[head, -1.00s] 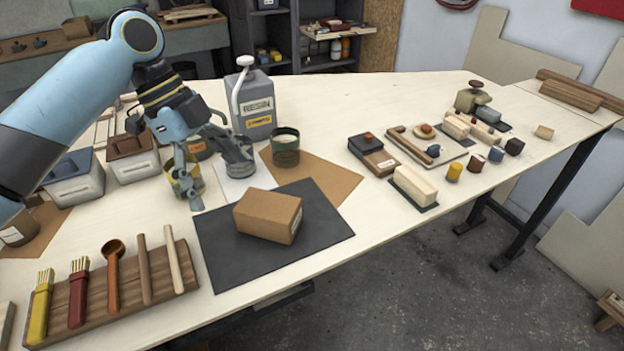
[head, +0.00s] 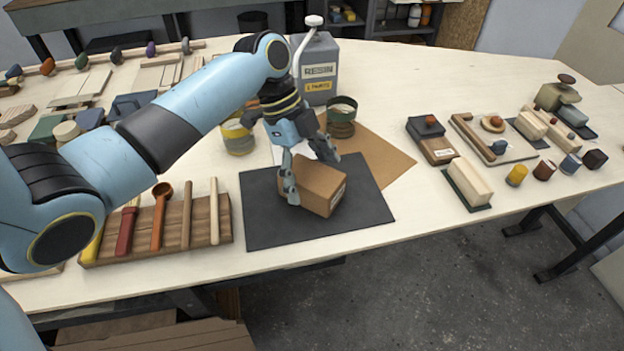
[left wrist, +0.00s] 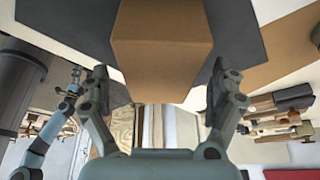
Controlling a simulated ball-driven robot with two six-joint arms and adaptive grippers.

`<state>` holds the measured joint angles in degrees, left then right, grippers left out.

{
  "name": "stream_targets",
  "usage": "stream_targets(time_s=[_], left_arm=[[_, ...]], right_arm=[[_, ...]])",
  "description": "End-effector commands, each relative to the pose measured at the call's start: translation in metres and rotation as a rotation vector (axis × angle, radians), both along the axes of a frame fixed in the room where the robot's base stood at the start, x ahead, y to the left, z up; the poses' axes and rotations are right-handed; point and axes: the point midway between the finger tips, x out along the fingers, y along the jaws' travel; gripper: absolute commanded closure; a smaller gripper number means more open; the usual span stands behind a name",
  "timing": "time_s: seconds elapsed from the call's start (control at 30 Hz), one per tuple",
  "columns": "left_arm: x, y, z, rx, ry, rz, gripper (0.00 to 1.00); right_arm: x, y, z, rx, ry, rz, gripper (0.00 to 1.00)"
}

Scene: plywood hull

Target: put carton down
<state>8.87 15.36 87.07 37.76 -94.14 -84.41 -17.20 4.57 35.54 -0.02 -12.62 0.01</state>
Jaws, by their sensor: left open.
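A brown cardboard carton (head: 326,191) lies on the dark grey mat (head: 270,222) in the head view. My left gripper (head: 314,178) is open and reaches down over it, with one finger on the carton's near left side and the other behind it. In the left wrist view the carton (left wrist: 162,45) sits between the two spread fingers of that gripper (left wrist: 160,80); contact is unclear. What looks like my right gripper (left wrist: 72,88) shows small at the left of the wrist view, its jaws too small to read.
A green-banded tin (head: 341,125) and a grey resin jug (head: 320,80) stand behind the carton. A wooden tool rack (head: 205,232) lies left of the mat. A yellow-banded pot (head: 237,138) stands behind my arm. Bare tabletop (head: 415,210) lies right of the mat.

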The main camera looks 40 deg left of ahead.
Motion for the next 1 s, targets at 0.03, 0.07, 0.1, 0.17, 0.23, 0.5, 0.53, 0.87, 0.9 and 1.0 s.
stream_targets(time_s=[0.03,0.07,0.1,0.17,0.23,0.5,0.53,0.87,0.9,1.0], left_arm=[[-0.0006,-0.0023,-0.0042,-0.001,0.003,-0.001,0.06],[-0.0005,-0.0028,-0.0058,-0.001,0.001,-0.002,0.06],[-0.0003,-0.0031,-0.0072,0.0,0.001,-0.001,0.06],[-0.0002,-0.003,-0.0081,0.0,0.0,-0.001,0.06],[-0.0002,-0.0029,-0.008,0.001,0.0,-0.001,0.06],[-0.0004,-0.0029,-0.0085,0.0,0.001,-0.001,0.06],[-0.0004,-0.0028,-0.0088,0.0,0.001,-0.001,0.06],[-0.0004,-0.0029,-0.0127,0.0,0.001,0.0,0.06],[-0.0004,-0.0029,-0.0128,0.0,0.001,0.0,0.06],[-0.0004,-0.0029,-0.0128,0.0,0.001,0.0,0.06]], right_arm=[[0.0,0.0002,0.0009,0.0,0.0,0.0,0.04],[0.0,0.0002,0.001,0.0,0.0,0.0,0.04],[0.0,0.0002,0.001,0.0,0.0,0.0,0.04],[0.0,0.0002,0.0008,0.0,0.0,0.0,0.04],[0.0,0.0003,0.0007,0.0,0.0,0.0,0.04],[0.0,0.0007,0.0007,0.001,0.0,0.0,0.04],[0.0,0.0007,0.0007,0.001,0.0,0.0,0.04],[0.0001,0.0006,0.0008,0.001,0.0,0.0,0.04],[0.0001,0.0006,0.0008,0.001,0.0,0.0,0.04],[0.0001,0.0006,0.0008,0.001,-0.001,0.0,0.04]])
